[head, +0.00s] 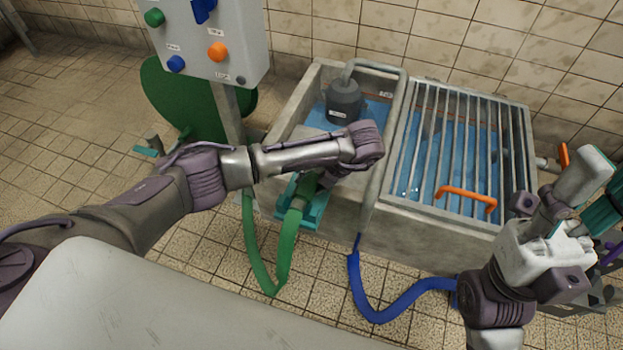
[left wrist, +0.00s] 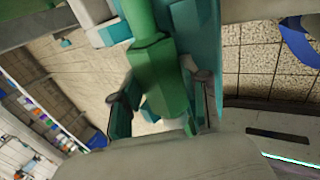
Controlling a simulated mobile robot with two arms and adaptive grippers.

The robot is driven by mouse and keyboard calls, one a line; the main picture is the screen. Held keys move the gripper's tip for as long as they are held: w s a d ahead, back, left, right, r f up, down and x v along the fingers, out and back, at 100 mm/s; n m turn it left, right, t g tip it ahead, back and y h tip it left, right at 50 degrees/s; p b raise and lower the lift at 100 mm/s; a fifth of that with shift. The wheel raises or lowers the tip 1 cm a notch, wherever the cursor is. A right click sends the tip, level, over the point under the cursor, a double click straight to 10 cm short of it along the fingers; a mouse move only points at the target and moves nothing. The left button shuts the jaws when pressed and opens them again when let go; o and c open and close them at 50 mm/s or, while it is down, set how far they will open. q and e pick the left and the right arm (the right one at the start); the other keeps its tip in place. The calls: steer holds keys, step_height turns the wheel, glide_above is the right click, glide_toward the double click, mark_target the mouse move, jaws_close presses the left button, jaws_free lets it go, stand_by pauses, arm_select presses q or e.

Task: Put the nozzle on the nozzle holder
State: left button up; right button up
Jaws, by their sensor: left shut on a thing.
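The green nozzle (head: 306,186) is at the end of a green hose (head: 268,270), beside the left side of the concrete tank. My left gripper (left wrist: 163,98) is shut on the nozzle, which also shows in the left wrist view (left wrist: 155,75). In the head view, my left wrist hides most of that gripper. A teal holder (head: 315,214) is at the tank's front wall, right by the nozzle; I cannot tell whether the nozzle rests in it. My right gripper (head: 590,205) is at the right edge, and its jaw state is unclear.
The tank (head: 425,222) holds blue water under a metal grate (head: 432,165) with an orange handle (head: 466,196). A grey pump (head: 344,101) stands in its open part. A blue hose (head: 385,314) lies on the floor. A control box (head: 212,35) stands behind my left arm.

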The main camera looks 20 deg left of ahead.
arm_select(q)
steer(key=o, duration=1.4)
steer(key=v, duration=1.2)
